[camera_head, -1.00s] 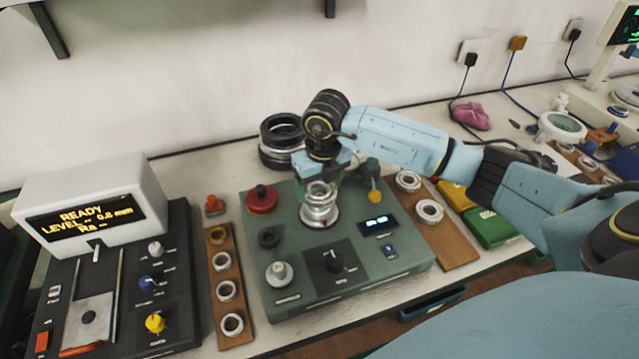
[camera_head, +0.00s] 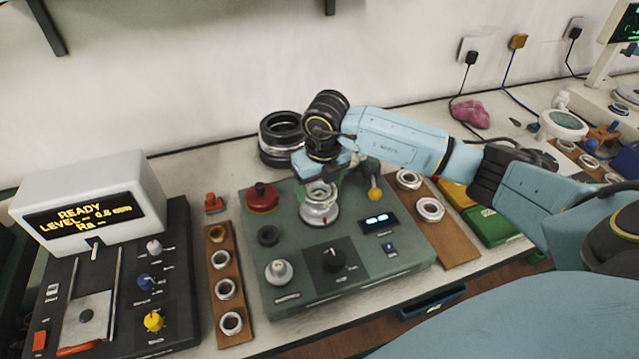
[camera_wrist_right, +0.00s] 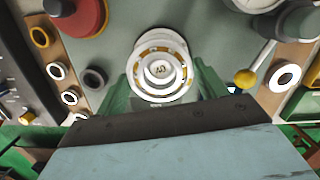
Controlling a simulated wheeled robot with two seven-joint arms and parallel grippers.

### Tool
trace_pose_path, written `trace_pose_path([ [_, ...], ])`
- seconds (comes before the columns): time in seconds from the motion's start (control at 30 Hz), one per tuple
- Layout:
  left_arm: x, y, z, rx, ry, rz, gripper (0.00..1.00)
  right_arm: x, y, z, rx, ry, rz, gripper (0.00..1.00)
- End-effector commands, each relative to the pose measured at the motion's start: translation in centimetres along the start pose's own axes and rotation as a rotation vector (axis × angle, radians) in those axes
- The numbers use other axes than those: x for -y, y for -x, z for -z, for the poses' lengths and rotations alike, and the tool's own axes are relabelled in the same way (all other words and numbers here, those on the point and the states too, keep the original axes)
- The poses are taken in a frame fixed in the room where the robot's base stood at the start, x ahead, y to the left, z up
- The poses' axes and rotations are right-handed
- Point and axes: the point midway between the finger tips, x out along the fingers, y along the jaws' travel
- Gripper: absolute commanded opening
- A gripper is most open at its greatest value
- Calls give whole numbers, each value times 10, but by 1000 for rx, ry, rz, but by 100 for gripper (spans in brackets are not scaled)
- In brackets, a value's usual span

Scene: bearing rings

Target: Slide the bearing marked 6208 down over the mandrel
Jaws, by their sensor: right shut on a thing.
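The mandrel (camera_head: 320,216) stands upright on a green bench unit. Its round top (camera_wrist_right: 159,73) shows in the right wrist view. A silver bearing (camera_head: 319,189) with a brass-coloured cage sits around the mandrel's upper part. In the wrist view the bearing (camera_wrist_right: 161,39) encircles the mandrel top. No 6208 marking is legible on it. My right gripper (camera_head: 321,184) is shut on this bearing from above and behind. Its green fingers (camera_wrist_right: 163,83) lie on either side of the ring in the wrist view. The bearing's underside contact is unclear. My left gripper is not in view.
The green unit (camera_head: 370,265) carries a red button (camera_head: 262,196), a black knob (camera_head: 334,259) and a yellow-tipped lever (camera_head: 375,193). Wooden boards with rings flank it, left (camera_head: 238,301) and right (camera_head: 452,240). Large black rings (camera_head: 281,130) stand behind.

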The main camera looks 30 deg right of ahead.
Motion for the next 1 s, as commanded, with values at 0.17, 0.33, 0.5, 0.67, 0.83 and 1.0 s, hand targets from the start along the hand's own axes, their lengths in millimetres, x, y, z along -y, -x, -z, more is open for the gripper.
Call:
trace_pose_path([
  [0.17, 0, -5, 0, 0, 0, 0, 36, 0, -6, 0, 2, -1, 0, 34],
  [0.33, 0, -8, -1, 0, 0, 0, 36, 0, -9, 0, 3, -1, 0, 34],
  [0.5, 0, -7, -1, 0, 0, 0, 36, 0, -9, 0, 3, -1, 0, 34],
  [0.67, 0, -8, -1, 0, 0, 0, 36, 0, -9, 0, 4, -1, 0, 34],
  [0.83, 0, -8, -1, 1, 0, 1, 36, 0, -8, 0, 4, -1, -1, 34],
  [1.0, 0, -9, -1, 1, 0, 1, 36, 0, -10, 0, 3, -1, -1, 34],
])
